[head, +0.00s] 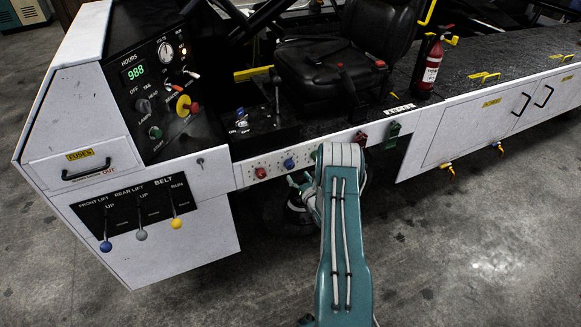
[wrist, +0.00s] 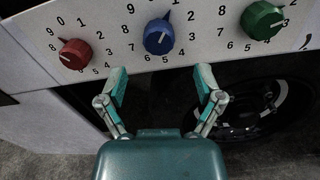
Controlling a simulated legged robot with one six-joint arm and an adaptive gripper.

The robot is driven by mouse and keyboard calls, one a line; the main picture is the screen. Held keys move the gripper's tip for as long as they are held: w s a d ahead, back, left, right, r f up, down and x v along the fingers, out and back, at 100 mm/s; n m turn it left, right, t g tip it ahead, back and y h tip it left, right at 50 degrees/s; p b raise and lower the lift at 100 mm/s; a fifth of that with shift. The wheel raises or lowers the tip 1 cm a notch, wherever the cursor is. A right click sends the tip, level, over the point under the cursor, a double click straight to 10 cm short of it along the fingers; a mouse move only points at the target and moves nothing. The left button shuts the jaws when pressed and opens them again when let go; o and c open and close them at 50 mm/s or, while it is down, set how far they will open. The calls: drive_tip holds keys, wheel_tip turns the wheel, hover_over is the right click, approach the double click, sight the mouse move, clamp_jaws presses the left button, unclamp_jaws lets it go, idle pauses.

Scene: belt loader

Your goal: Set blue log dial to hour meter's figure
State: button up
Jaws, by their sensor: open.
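The hour meter (head: 136,72) on the black console shows 988 in green digits in the head view. The blue dial (wrist: 159,37) sits on the white panel in the wrist view, ringed by printed digits. A narrow tip shows at its upper right, but its exact reading is hard to tell. The blue dial also shows in the head view (head: 289,163). My gripper (wrist: 161,80) is open and empty, its fingertips just below the blue dial, one to each side and apart from it. In the head view my arm partly hides the gripper.
A red dial (wrist: 75,54) stands left of the blue one and a green dial (wrist: 262,20) right. Lift and belt levers (head: 141,235) jut from the white cabinet at left. Dark open space and a wheel (wrist: 254,108) lie below the panel.

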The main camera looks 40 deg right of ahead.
sight(291, 167)
drive_tip(key=x, duration=0.6)
drive_tip(key=shift+w, duration=0.1)
drive_tip(key=c, duration=1.2)
